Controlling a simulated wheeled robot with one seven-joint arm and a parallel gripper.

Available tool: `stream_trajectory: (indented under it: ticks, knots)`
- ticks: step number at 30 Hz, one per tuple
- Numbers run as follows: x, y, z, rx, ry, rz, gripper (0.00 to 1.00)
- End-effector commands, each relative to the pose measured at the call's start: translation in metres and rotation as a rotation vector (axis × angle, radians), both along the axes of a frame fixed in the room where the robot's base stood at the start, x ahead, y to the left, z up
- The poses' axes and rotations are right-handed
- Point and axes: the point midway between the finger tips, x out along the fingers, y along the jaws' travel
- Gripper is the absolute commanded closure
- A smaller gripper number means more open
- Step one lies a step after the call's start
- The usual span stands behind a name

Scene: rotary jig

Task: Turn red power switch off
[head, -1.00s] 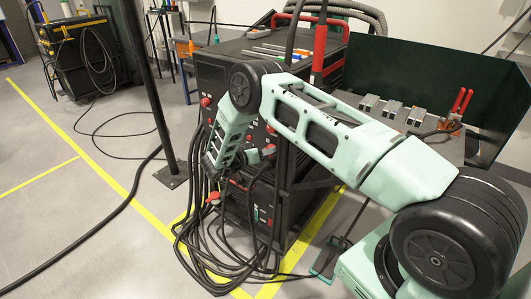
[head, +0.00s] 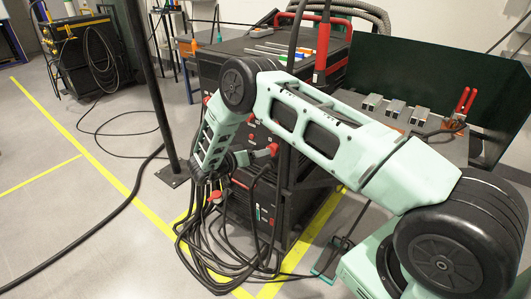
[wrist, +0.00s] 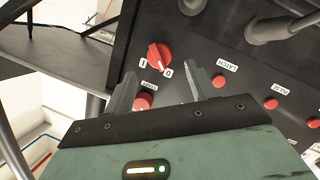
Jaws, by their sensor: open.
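The red power switch (wrist: 157,56) is a rotary knob on the dark panel, upper middle of the wrist view. A white label 1 is at its lower left and a label 0 at its lower right. Its long handle is tilted, with the lower end near the 0; I cannot tell which end is the pointer. My gripper (wrist: 157,92) is open and empty, its two fingers apart below the switch and not touching it. A smaller red button (wrist: 143,101) shows between the fingers. In the head view my gripper (head: 243,157) is low beside the cabinet front, partly hidden.
The black cabinet (head: 225,75) carries tools on top. Several thick cables (head: 195,245) hang in front of it. More red buttons (wrist: 219,81) and a cable connector (wrist: 268,29) sit right on the panel. A black post (head: 150,85) stands left.

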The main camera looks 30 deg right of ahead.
Motion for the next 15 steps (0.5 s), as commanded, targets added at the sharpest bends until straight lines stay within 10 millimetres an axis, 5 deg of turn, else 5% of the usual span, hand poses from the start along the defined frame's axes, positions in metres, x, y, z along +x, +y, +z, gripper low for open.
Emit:
stream_trajectory:
  ticks: [9, 15]
  knots:
    - [-0.010, 0.074, 0.015, 0.001, -0.001, 0.004, 0.44]
    - [-0.014, 0.106, 0.022, 0.001, 0.000, 0.002, 0.44]
